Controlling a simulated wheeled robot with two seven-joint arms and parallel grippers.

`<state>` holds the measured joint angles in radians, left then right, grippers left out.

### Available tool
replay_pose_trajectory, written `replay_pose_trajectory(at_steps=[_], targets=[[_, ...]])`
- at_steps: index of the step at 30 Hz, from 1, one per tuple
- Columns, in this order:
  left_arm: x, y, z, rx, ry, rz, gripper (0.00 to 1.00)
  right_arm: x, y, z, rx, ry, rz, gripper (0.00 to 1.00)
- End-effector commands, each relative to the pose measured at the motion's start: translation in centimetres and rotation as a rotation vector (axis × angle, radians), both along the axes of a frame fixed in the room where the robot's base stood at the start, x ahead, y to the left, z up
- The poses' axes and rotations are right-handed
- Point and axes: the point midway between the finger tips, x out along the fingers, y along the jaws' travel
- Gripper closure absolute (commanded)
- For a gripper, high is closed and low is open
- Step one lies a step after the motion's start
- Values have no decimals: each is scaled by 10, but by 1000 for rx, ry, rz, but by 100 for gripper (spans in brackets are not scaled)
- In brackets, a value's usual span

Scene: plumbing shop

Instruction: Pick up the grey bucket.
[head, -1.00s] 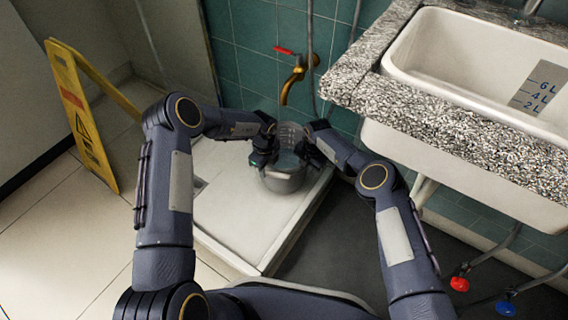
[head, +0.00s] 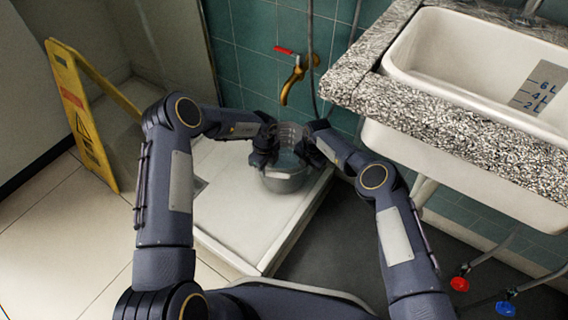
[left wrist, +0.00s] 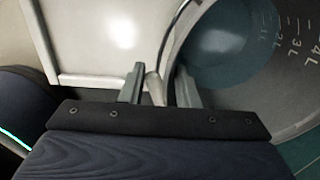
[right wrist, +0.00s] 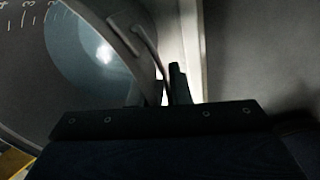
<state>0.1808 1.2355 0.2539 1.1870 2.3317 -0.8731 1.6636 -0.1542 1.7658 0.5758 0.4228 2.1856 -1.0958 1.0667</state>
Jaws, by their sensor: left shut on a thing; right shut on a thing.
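The grey bucket (head: 284,182) stands upright on or just above the white shower tray, under the brass tap; its exact height is unclear. It has litre marks inside and holds blue-green water, seen in the left wrist view (left wrist: 225,50) and the right wrist view (right wrist: 85,45). My left gripper (head: 264,156) is at its left rim, shut on the bucket's side fitting between the fingers (left wrist: 158,90). My right gripper (head: 306,153) is at the right rim, shut on the fitting there, also in the right wrist view (right wrist: 157,92). The hands hide part of the rim.
The white shower tray (head: 225,217) has a raised edge. A brass tap (head: 294,82) with a red lever is on the tiled wall behind. A stone-rimmed sink (head: 450,125) stands to the right. A yellow wet-floor sign (head: 80,115) stands at the left.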

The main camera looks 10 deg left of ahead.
Motion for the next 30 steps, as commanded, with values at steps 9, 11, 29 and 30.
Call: replay_pose_trajectory(at_steps=[9, 11, 29, 30], targets=[[0, -3, 2, -4, 0, -3, 100, 1, 5, 5, 10, -6, 1, 100], [0, -4, 2, -4, 0, -3, 100, 1, 5, 5, 10, -6, 1, 100], [0, -5, 41, -7, -3, -5, 100, 2, 5, 44, 10, -8, 1, 100], [1, -5, 44, -7, -3, -6, 100, 2, 5, 47, 10, -8, 1, 100]])
